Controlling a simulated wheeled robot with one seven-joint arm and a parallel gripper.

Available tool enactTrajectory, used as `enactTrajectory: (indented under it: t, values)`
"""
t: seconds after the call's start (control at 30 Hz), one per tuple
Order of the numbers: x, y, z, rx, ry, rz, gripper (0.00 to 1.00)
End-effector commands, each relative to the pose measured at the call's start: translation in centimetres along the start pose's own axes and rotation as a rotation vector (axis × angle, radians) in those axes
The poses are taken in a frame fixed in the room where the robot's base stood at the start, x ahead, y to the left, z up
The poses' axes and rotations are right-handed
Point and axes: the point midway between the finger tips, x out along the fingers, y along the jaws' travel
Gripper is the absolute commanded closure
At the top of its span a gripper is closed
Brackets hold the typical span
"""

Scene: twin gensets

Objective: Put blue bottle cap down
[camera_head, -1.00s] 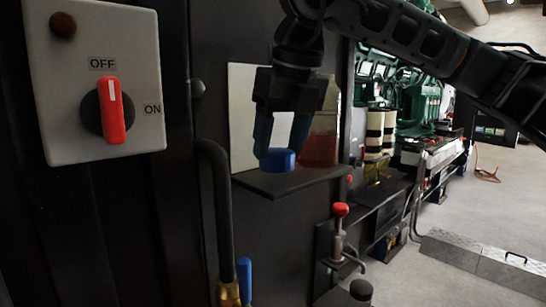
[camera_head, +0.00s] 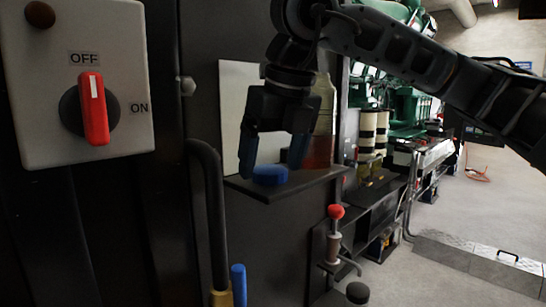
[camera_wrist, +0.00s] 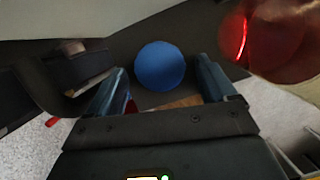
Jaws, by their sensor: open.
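The blue bottle cap (camera_head: 270,175) rests on the small dark shelf (camera_head: 262,191). It also shows in the wrist view (camera_wrist: 160,66) as a round blue disc just beyond my fingertips. My gripper (camera_head: 273,162) is open and empty, its two fingers apart on either side of the cap and a little above the shelf. In the wrist view my gripper (camera_wrist: 168,90) shows a wide gap between the fingers. A clear bottle with red liquid (camera_head: 321,135) stands on the shelf, partly behind my gripper.
A grey switch box (camera_head: 120,125) with a red OFF/ON knob (camera_head: 94,108) is at the left. A red-topped lever (camera_head: 336,212) stands below the shelf. A curved black pipe (camera_head: 212,220) runs left of the shelf. Green machinery is behind, with open floor at the right.

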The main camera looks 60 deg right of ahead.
Motion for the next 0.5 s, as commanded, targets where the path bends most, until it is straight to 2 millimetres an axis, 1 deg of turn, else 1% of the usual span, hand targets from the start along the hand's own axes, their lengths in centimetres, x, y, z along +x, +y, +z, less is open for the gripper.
enactTrajectory:
  t: [0.17, 0.3, 0.37, 0.5]
  values:
    - [0.0, 0.0, 0.0, 0.0, 0.0, 0.0, 0.16]
    - [-0.6, 0.0, 0.2, 0.0, -0.001, 0.0, 0.16]
    - [-1.3, 0.0, 0.2, 0.001, -0.003, -0.001, 0.16]
    - [-4.0, -0.1, 0.2, 0.002, -0.004, -0.002, 0.16]
